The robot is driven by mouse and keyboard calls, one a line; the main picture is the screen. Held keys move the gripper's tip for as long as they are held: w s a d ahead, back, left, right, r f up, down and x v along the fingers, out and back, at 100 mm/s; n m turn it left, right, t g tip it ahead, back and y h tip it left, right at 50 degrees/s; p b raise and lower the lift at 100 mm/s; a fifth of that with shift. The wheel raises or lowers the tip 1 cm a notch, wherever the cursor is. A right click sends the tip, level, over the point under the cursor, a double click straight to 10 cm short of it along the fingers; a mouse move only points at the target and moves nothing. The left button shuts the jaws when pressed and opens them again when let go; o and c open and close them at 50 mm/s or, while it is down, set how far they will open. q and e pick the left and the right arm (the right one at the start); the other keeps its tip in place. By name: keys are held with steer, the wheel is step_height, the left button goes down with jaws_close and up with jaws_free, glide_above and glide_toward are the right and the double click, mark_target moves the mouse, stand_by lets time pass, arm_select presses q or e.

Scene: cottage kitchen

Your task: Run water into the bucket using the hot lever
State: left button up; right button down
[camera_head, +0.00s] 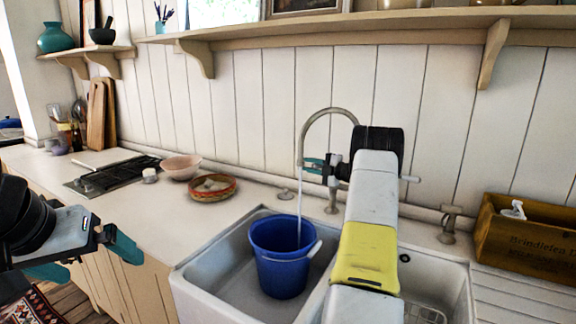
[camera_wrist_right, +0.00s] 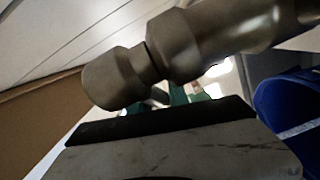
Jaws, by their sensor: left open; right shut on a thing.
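The blue bucket (camera_head: 277,274) stands upright in the left sink basin, its pale handle lying over the right side. A thin stream of water (camera_head: 299,208) falls from the curved tap spout (camera_head: 328,112) into it. My right arm reaches over the sink. My right gripper (camera_head: 315,165) is at the tap, shut on a lever mostly hidden by the fingers. In the right wrist view, the metal tap body (camera_wrist_right: 195,48) crosses in front of the green fingers, and the bucket (camera_wrist_right: 290,105) shows at right. My left gripper (camera_head: 112,250) is open and empty, left of the counter front.
The double sink (camera_head: 190,297) has a right basin partly behind my arm. A wooden crate (camera_head: 530,240) stands at right. A red-rimmed basket (camera_head: 211,193), a pink bowl (camera_head: 181,166) and a hob (camera_head: 95,181) are on the left counter. A shelf (camera_head: 330,27) runs above.

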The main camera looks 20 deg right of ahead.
steer(key=shift+f, duration=0.2)
steer(key=c, duration=1.3)
jaws_free()
steer(key=shift+r, duration=0.1)
